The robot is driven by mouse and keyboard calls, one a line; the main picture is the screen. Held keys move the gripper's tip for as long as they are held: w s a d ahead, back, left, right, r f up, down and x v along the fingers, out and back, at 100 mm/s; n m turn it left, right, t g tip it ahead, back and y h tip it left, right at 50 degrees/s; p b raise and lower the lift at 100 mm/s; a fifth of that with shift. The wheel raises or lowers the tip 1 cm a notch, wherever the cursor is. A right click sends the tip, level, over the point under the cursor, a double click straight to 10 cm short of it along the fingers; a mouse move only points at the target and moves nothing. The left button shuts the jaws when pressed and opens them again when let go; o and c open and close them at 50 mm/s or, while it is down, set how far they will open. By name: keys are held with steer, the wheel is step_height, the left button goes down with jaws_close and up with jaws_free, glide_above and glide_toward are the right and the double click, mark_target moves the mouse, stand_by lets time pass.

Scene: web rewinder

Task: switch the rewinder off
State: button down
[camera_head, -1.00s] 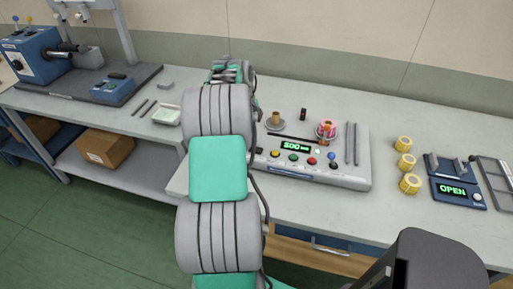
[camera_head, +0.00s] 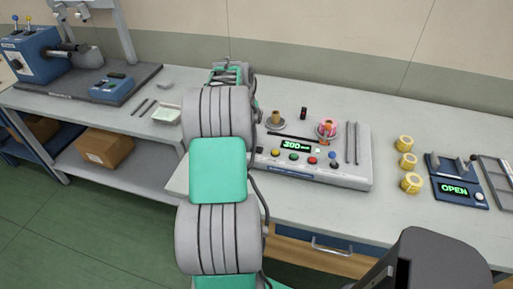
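The rewinder (camera_head: 350,175) is a low light-grey box on the bench, right of my arm. Its green display (camera_head: 295,146) is lit and seems to read 300. On its front panel are an orange button (camera_head: 275,152), a green button (camera_head: 294,157), a red button (camera_head: 312,161), a blue button (camera_head: 332,155), a small white one (camera_head: 318,151) and a dark one (camera_head: 333,165). A brown core (camera_head: 276,118) stands on the left spindle and a pink roll (camera_head: 327,129) on the right one. My arm covers the rewinder's left end. My gripper's fingers are hidden beyond the arm.
Several yellow rolls (camera_head: 408,160) stand right of the rewinder. Beside them is a blue device (camera_head: 457,190) whose display reads OPEN. A blue machine (camera_head: 32,52) and a white tray (camera_head: 166,115) are on the left. The bench front (camera_head: 390,215) is clear.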

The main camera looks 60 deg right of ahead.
steer(key=shift+f, duration=0.3)
steer(key=shift+r, duration=0.1)
steer(key=shift+r+p, duration=1.9)
steer(key=shift+r, duration=1.55)
